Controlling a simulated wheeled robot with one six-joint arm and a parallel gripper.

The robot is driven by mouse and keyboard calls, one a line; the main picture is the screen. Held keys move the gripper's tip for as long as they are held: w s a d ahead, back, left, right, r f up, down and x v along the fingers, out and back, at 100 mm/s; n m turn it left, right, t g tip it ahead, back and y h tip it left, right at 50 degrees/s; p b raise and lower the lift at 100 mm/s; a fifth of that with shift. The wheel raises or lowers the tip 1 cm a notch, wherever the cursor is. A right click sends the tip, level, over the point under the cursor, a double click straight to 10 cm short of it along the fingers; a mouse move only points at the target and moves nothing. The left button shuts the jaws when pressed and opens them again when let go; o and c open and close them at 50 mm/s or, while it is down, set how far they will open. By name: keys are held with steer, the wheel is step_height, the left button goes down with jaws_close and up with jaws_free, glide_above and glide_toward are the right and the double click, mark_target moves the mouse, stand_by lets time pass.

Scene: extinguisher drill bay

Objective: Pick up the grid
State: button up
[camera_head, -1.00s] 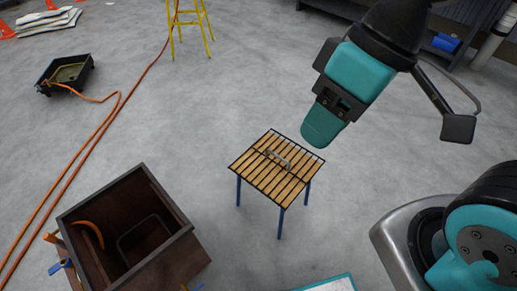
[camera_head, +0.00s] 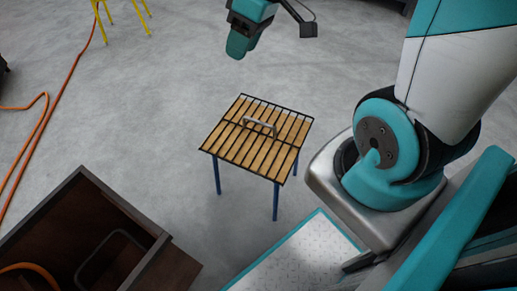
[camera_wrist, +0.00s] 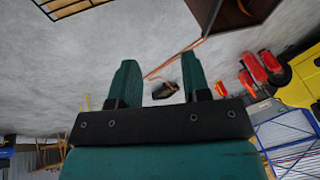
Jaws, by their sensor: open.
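The grid (camera_head: 232,148) is a black bar frame with a grey arched handle (camera_head: 259,125), lying on a small wooden-slatted table with blue legs (camera_head: 276,201). In the wrist view, part of the black grid (camera_wrist: 72,6) shows at the top left edge. My gripper (camera_wrist: 158,80) is open and empty, its two teal fingers apart with floor showing between them. In the head view my gripper (camera_head: 238,50) hangs beyond the table's far edge, above and apart from the grid; its tips are small there.
A dark brown open box (camera_head: 150,240) with an inner handle stands at the lower left of the table. An orange hose (camera_head: 50,130) runs along the floor at left. Yellow ladder legs (camera_head: 122,12) stand at the top left. Grey floor around the table is clear.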

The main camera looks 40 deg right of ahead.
steer(key=m+t+b, duration=0.1)
steer(key=t+b, duration=0.1)
steer(key=b, duration=0.9)
glide_toward(258, 121)
steer(key=shift+b+x, duration=4.25)
steer(key=shift+x, duration=1.1)
steer(key=shift+d, duration=0.2)
jaws_close()
